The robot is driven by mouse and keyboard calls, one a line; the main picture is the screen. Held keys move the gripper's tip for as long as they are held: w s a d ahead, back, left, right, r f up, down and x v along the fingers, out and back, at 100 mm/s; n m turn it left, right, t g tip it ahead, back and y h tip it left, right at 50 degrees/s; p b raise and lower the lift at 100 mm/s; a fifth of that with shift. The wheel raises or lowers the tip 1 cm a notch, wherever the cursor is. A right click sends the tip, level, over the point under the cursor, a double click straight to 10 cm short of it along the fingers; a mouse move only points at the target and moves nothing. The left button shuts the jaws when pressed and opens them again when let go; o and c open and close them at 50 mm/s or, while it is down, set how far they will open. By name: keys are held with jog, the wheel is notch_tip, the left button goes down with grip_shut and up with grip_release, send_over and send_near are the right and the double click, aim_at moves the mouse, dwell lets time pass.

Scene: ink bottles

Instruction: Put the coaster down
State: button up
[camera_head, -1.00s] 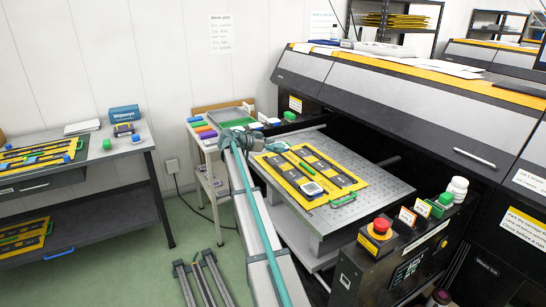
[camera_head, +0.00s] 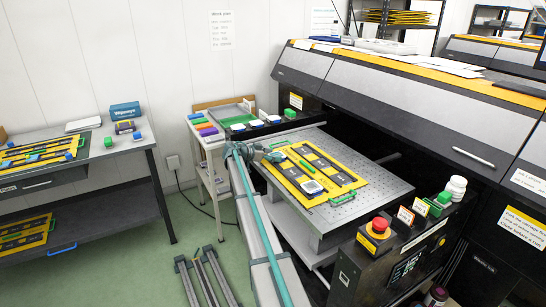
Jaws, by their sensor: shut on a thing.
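My gripper (camera_head: 274,157) is over the left back edge of the perforated metal bed (camera_head: 385,183), beside the yellow and dark frame (camera_head: 335,170). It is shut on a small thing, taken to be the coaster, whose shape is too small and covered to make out. A small pale square thing with a dark blue edge (camera_head: 312,187) lies on the front part of the frame. I cannot tell whether my gripper touches the bed or the frame.
A red button (camera_head: 380,226) and a white bottle (camera_head: 456,188) stand on the control box at the front right. Several blue and white blocks (camera_head: 255,123) line the ledge behind my gripper. The right side of the bed is bare.

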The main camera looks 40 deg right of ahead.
jog(key=o, duration=1.2)
jog(key=shift+o, duration=0.2)
jog(key=shift+r+p, duration=0.15)
jog(key=shift+p, duration=0.75)
